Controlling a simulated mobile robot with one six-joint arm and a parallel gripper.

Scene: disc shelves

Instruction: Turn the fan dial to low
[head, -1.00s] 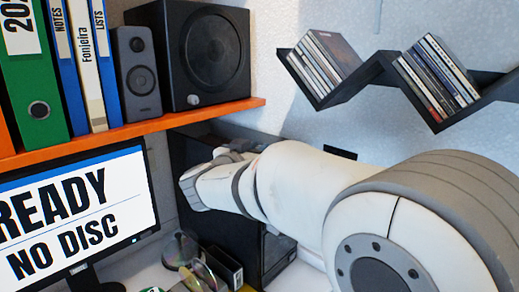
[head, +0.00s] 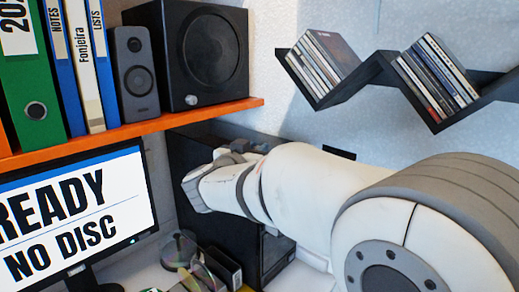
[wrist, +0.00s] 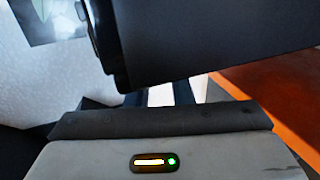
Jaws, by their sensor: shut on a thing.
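My gripper (head: 232,151) is at the upper part of the black tower case (head: 188,163), behind the desk and below the orange shelf. My own wrist covers most of the contact. In the wrist view my gripper (wrist: 160,96) shows its grey body and part of its fingers, with a large black surface (wrist: 215,35) just beyond them. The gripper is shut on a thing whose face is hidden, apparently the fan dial. The dial's marks and setting cannot be seen in either view.
The orange shelf (head: 150,133) carries black speakers (head: 203,52) and binders (head: 35,75) close above my wrist. A monitor (head: 75,215) stands at left. Loose discs (head: 180,252) lie below. A zigzag wall shelf (head: 375,72) holds disc cases.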

